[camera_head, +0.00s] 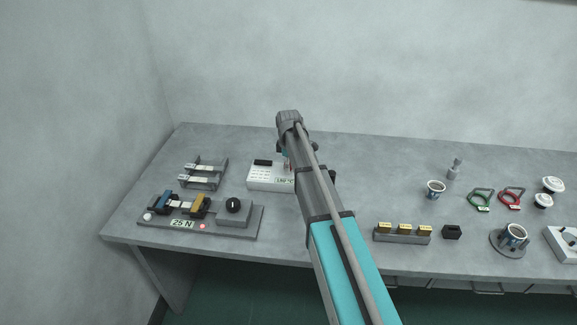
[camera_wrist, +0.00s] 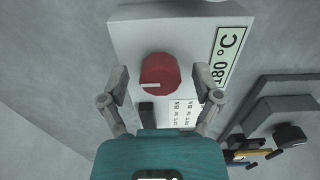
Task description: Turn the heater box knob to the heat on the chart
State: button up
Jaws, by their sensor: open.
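The white heater box (camera_head: 258,187) stands on the bench left of my arm, its right part hidden behind the arm. In the wrist view the box (camera_wrist: 130,35) fills the upper middle. Its round red knob (camera_wrist: 160,72) carries a pale mark near its lower left edge. A green display (camera_wrist: 229,55) beside the knob seems to read 180 °C, its first digit partly cut off. A chart with small print (camera_wrist: 183,112) lies on the box, too small to read. My gripper (camera_wrist: 161,80) is open, one finger on either side of the knob, with gaps visible.
A grey fixture with a black knob and a 25 N display (camera_head: 182,224) stands front left. A small rack (camera_head: 204,173) stands behind it.

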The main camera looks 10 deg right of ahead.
grip_shut()
dwell(0.3)
jog(key=shift+m, duration=0.4)
jog(key=m, duration=1)
jog(key=shift+m, duration=0.4)
jog(key=m, duration=1.2)
jog(key=shift+s, duration=0.1)
jog(key=shift+m, duration=0.3)
